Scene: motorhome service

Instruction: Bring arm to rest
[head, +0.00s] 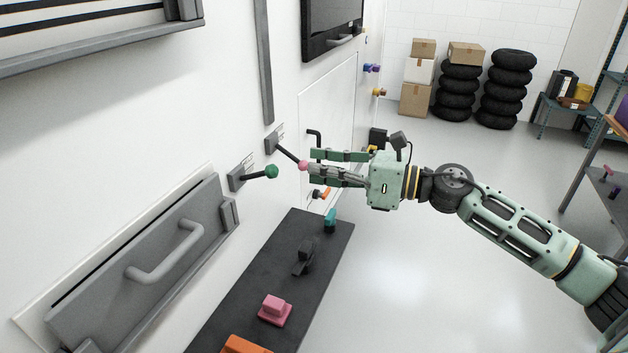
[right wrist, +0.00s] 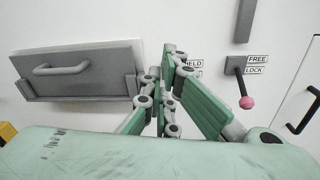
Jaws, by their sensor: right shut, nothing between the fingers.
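My right gripper (head: 314,163) is shut and empty, held in front of the white vehicle wall at the end of the outstretched right arm. In the head view its fingertips are close beside the pink knob of a lever (head: 290,154). In the right wrist view this lever (right wrist: 242,88) stands apart, to the right of the fingers (right wrist: 171,65), and points down by a plate marked FREE and LOCK. A second lever with a green knob (head: 271,171) is left of it in the head view; the fingers hide it in the wrist view. My left gripper is not in view.
A dark shelf (head: 228,309) below holds pink, black, teal and orange pieces. A grey flap (head: 150,262) with a handle is at left. Stacked tyres (head: 511,88), boxes (head: 416,98) and a bench (head: 556,118) stand at the back. The floor right of the shelf is clear.

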